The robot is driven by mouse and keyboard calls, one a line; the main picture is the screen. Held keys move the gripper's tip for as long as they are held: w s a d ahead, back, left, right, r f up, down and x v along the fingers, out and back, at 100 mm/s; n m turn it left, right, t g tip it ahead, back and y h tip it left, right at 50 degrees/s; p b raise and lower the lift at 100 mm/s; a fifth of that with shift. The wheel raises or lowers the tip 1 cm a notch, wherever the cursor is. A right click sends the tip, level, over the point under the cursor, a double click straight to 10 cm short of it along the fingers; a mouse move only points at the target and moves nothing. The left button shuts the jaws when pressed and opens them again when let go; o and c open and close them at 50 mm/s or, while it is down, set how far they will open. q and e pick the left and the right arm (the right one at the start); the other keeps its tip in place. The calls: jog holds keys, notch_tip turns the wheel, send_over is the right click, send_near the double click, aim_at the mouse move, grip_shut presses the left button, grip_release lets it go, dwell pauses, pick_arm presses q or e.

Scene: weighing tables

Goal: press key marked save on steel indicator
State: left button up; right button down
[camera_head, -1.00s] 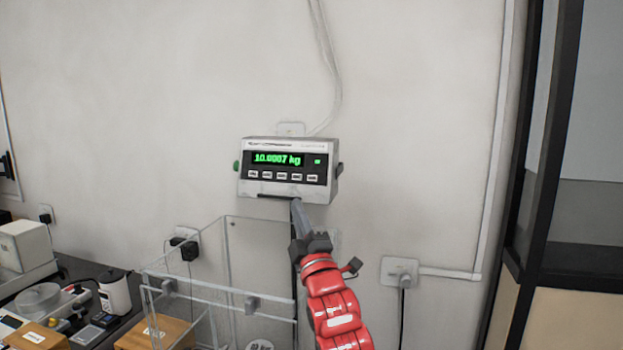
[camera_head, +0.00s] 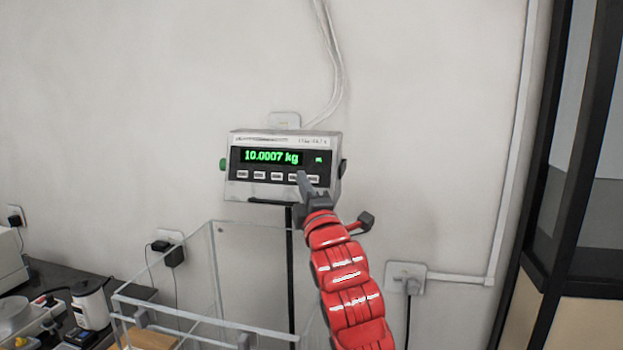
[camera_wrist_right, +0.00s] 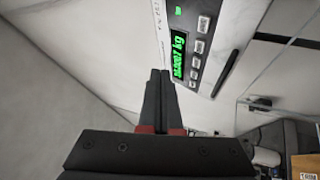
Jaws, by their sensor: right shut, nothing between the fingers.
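The steel indicator (camera_head: 240,190) is mounted on a dark post in front of the wall. Its green display (camera_head: 272,157) reads 10.0007 kg, with a row of several pale keys (camera_head: 277,176) below it. The key labels are too small to read. My right gripper (camera_head: 301,175) is shut and empty, its fingertips at the right part of the key row, covering part of it. In the right wrist view the shut fingertips (camera_wrist_right: 161,75) are beside the indicator (camera_wrist_right: 159,30), whose keys (camera_wrist_right: 204,24) show to their right. Contact cannot be told. My left gripper is not in view.
A clear-walled enclosure (camera_head: 214,270) stands below the indicator. A wall socket (camera_head: 405,278) is at the right, and a dark-framed partition (camera_head: 572,170) stands farther right. A bench with a white bottle (camera_head: 90,305) and devices is at lower left.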

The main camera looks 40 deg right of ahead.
aim_at(313, 182)
jog(key=shift+w+d+f, duration=0.4)
jog(key=shift+w+d, duration=0.55)
jog(key=shift+d, duration=0.15)
jog(key=shift+w+d+f, duration=0.45)
jog(key=shift+w+d, duration=0.55)
jog(key=shift+d, duration=0.1)
jog(key=shift+w+d+f, duration=0.4)
jog(key=shift+w+d, duration=0.55)
jog(key=shift+d, duration=0.15)
jog(key=shift+f, duration=0.1)
jog(key=shift+w+d+f, duration=0.1)
jog(key=shift+w+d, duration=0.15)
jog(key=shift+d, duration=0.05)
